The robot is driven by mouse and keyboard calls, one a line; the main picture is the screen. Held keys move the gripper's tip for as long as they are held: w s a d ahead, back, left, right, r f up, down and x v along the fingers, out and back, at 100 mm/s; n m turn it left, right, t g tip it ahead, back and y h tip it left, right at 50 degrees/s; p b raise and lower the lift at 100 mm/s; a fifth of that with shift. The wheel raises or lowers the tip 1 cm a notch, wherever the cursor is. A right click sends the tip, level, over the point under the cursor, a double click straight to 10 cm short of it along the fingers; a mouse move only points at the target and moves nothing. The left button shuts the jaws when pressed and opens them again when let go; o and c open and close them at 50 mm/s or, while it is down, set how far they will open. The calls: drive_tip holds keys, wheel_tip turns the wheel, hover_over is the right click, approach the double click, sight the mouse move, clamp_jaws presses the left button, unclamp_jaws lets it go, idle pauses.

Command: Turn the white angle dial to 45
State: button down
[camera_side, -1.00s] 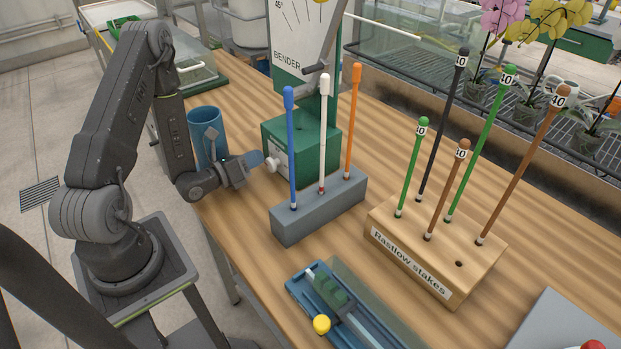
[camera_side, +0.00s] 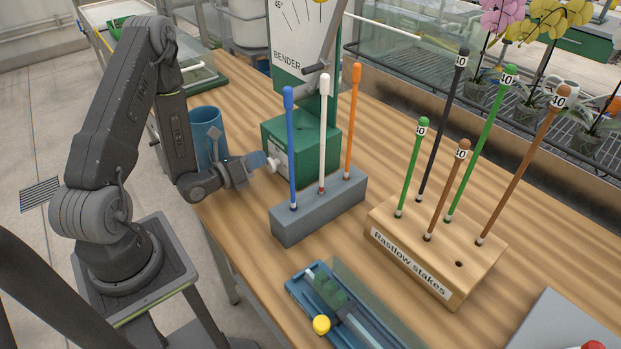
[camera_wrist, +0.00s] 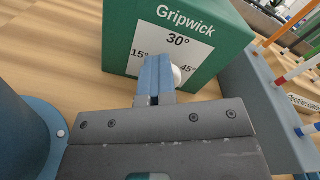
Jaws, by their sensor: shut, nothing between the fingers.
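The white angle dial (camera_side: 274,166) sticks out of the front of the green bender base (camera_side: 312,145). In the wrist view the dial (camera_wrist: 177,76) is mostly hidden behind my fingers and shows at their right side, near the 45° mark (camera_wrist: 188,69). The label panel also carries 15° and 30°. Where the dial points is hidden. My gripper (camera_side: 262,160) is shut and empty, with its blue fingertips at the dial; it shows in the wrist view too (camera_wrist: 155,72). I cannot tell whether the fingers touch the dial.
A blue cup (camera_side: 207,137) stands close behind my wrist. A grey block (camera_side: 320,211) with blue, white and orange stakes stands right of the dial. A wooden stake holder (camera_side: 437,250) is farther right. A blue tray device (camera_side: 330,308) lies in front.

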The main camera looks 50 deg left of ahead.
drive_tip(key=shift+w+d+r+m+t+h, duration=0.3)
drive_tip(key=shift+w+d+r+h, duration=0.1)
drive_tip(key=shift+w+d+r, duration=0.15)
drive_tip(key=shift+a+r, duration=0.1)
drive_tip(key=shift+r, duration=0.1)
drive_tip(key=shift+s+r, duration=0.1)
drive_tip(key=shift+r, duration=0.05)
drive_tip(key=shift+s+f, duration=0.2)
drive_tip(key=shift+s, duration=2.8)
drive_tip(key=shift+a, duration=0.1)
